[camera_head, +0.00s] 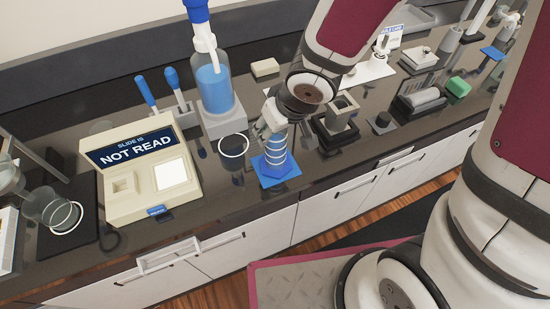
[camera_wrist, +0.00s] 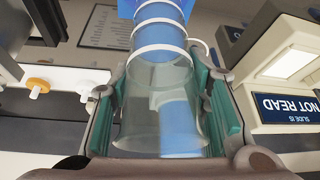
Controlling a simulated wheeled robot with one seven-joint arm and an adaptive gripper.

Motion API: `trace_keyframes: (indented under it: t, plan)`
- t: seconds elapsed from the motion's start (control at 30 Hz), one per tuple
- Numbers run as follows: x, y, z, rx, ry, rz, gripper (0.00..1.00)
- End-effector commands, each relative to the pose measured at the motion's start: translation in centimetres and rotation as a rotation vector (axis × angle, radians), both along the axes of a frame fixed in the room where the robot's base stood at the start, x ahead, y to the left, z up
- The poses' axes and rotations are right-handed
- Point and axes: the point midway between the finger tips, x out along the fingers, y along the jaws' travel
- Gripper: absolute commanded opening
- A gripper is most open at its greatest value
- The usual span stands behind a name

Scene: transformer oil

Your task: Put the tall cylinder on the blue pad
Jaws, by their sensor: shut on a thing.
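The tall cylinder (camera_head: 275,150) is clear, with white rings and a blue tint in its lower part. It stands about upright over the blue pad (camera_head: 289,176) near the counter's front edge. I cannot tell whether its base touches the pad. My gripper (camera_head: 271,122) is shut on the cylinder's upper part. In the wrist view the cylinder (camera_wrist: 160,75) lies between the green-lined fingers of my gripper (camera_wrist: 166,95), and a bit of the blue pad (camera_wrist: 125,8) shows beyond it. My gripper hides the cylinder's top in the head view.
A cream slide reader (camera_head: 120,208) marked NOT READ stands to the left. A blue-filled bottle (camera_head: 214,88) stands behind on a grey block. A grey block fixture (camera_head: 341,112) stands to the right.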

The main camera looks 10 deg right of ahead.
Motion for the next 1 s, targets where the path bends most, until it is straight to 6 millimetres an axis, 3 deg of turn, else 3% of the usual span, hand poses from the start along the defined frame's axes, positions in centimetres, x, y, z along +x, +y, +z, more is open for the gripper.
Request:
trace_keyframes:
  t: [0.27, 0.3, 0.37, 0.6, 0.67, 1.0]
  plan:
    - [-0.05, 0.09, -0.53, 0.002, 0.002, 0.001, 0.09]
    - [-0.03, 0.07, -0.48, 0.002, 0.001, 0.001, 0.52]
    - [-0.02, 0.06, -0.48, 0.002, 0.001, 0.001, 0.65]
    - [-0.03, 0.04, -0.49, 0.001, 0.002, 0.001, 0.66]
    - [-0.05, 0.03, -0.51, 0.001, 0.003, 0.001, 0.79]
    - [-0.04, 0.03, -0.51, 0.001, 0.002, 0.001, 0.79]
